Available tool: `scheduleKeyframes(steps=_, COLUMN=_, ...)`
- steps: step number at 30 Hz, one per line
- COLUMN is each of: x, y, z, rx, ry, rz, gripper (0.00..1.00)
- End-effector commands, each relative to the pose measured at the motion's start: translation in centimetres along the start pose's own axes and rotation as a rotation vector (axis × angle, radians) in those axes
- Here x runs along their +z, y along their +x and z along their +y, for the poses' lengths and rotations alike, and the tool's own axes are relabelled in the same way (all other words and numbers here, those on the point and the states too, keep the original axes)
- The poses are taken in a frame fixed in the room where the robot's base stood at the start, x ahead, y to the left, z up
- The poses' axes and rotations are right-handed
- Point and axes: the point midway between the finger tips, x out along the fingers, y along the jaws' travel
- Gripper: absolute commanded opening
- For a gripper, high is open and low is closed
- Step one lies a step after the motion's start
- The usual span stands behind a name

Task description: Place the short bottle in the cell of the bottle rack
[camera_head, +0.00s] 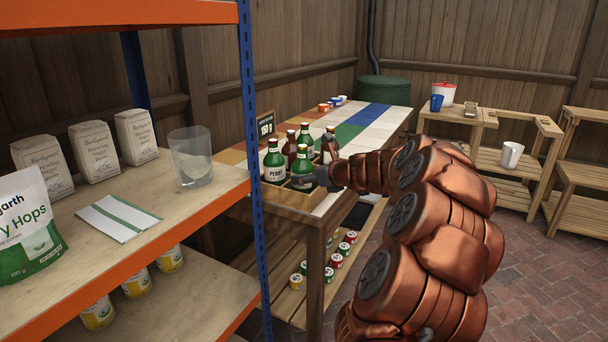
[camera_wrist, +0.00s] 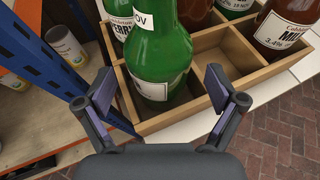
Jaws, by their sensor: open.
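A green bottle (camera_wrist: 158,58) with a white label stands in a near cell of the wooden bottle rack (camera_wrist: 222,90). Its lower end is inside the cell walls. In the head view the same green bottle (camera_head: 303,166) is at the rack's near right, in front of my gripper (camera_head: 333,177). In the wrist view my gripper (camera_wrist: 159,92) is open, one finger on each side of the bottle, with visible gaps between fingers and glass. The rack (camera_head: 288,197) stands on the table's near end. Whether this is the short bottle I cannot tell for sure.
Another green bottle (camera_head: 273,162) stands left of it, with brown bottles (camera_wrist: 283,28) in other cells. An empty cell (camera_wrist: 205,62) shows right of the bottle. A shelf unit with a blue post (camera_head: 250,150) is close on the left. The striped tabletop (camera_head: 372,118) beyond is mostly clear.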

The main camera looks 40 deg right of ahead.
Motion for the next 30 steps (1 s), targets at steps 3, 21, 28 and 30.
scheduleKeyframes(steps=3, x=0.4, y=-2.7, z=0.0, rx=-0.003, ry=0.0, rz=-0.002, gripper=0.94)
scheduleKeyframes(steps=21, x=0.0, y=-8.9, z=0.0, rx=0.0, ry=0.0, rz=0.0, gripper=0.94)
scheduleKeyframes(steps=28, x=0.2, y=-8.4, z=1.4, rx=0.026, ry=-0.036, rz=0.008, gripper=0.94)
scheduleKeyframes(steps=30, x=0.3, y=-7.7, z=3.9, rx=0.074, ry=-0.104, rz=0.023, gripper=0.94)
